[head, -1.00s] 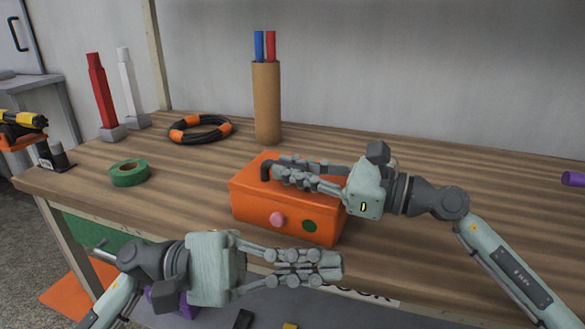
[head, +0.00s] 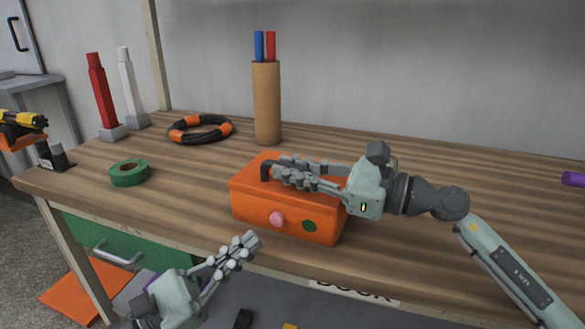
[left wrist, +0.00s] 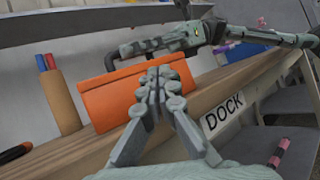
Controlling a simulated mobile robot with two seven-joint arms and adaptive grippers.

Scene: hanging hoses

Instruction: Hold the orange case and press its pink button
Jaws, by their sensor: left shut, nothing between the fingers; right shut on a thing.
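The orange case (head: 250,192) stands on the workbench near its front edge. Its front face carries a pink button (head: 277,219) and a green button (head: 309,226) to the right of it. My right gripper (head: 280,170) lies over the case's top, shut on the dark handle, which its fingers mostly cover. My left gripper (head: 252,240) is shut and empty, with its tips just below and left of the pink button, apart from it. In the left wrist view its fingers point at the case (left wrist: 105,100); the pink button cannot be made out there.
Green tape (head: 129,173), a cable ring (head: 200,129), a cardboard tube (head: 267,105) with blue and red sticks, and red (head: 103,95) and white (head: 131,88) posts stand left and behind. A purple object (head: 573,179) lies far right. The bench edge is below the case.

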